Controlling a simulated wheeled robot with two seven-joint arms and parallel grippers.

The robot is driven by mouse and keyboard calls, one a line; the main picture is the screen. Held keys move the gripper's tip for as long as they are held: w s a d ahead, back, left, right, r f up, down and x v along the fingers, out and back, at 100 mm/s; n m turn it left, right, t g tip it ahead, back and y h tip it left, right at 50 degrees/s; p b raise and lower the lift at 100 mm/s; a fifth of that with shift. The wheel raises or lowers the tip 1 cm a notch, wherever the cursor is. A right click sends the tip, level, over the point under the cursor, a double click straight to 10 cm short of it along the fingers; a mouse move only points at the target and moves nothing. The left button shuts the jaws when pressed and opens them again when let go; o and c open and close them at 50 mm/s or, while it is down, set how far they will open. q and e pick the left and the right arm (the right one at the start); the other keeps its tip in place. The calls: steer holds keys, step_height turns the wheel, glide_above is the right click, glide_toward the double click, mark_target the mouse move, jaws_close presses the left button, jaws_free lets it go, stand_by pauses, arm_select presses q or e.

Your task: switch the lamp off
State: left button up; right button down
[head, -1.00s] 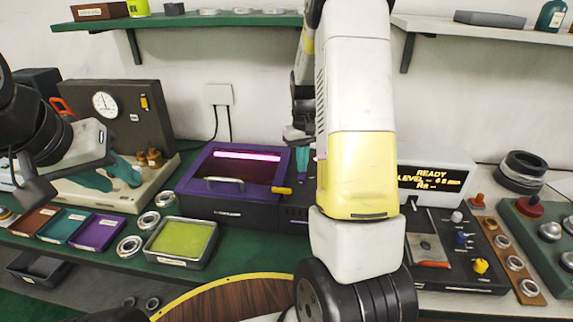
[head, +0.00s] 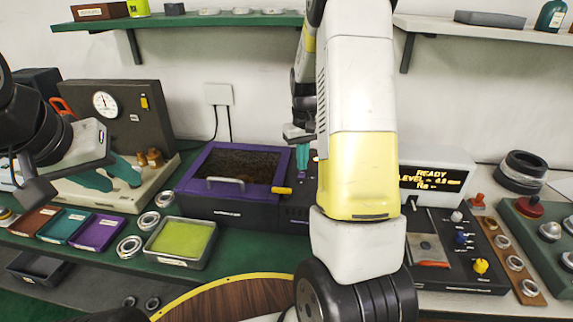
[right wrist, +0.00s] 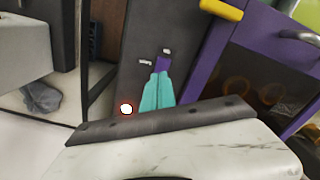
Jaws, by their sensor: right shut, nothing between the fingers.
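The purple-framed lamp box (head: 232,202) stands on the green bench in the head view. Its window (head: 238,165) is dark, with no glowing tube. My right gripper (head: 302,157) is over the dark panel just right of the box, partly hidden by my arm. In the right wrist view its teal fingers (right wrist: 158,84) are shut and empty, with tips at a small purple switch (right wrist: 163,63); I cannot tell whether they touch. A small light (right wrist: 126,108) glows on that panel. My left gripper (head: 110,174) is open and empty by the gauge stand.
The gauge stand (head: 137,107) is behind my left gripper. A tray with a yellow-green pad (head: 182,238), small coloured trays (head: 97,232) and metal rings stand before the box. A display unit (head: 434,172) and knob panel (head: 480,266) are at right.

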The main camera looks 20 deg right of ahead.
mark_target(302, 174)
steer(key=shift+r, duration=2.65)
steer(key=s+a+r+t, duration=0.2)
steer(key=s+a+r, duration=0.2)
steer(key=s, duration=0.3)
steer(key=s+a+r+t+y, duration=0.1)
steer(key=s+a+r, duration=0.3)
steer(key=s, duration=0.4)
steer(key=s+a+r+t+y, duration=0.1)
steer(key=s+a+r+t, duration=0.2)
steer(key=s+r, duration=0.3)
steer(key=shift+s+a+r, duration=0.3)
steer(key=shift+s+a, duration=0.6)
steer(key=shift+s, duration=0.15)
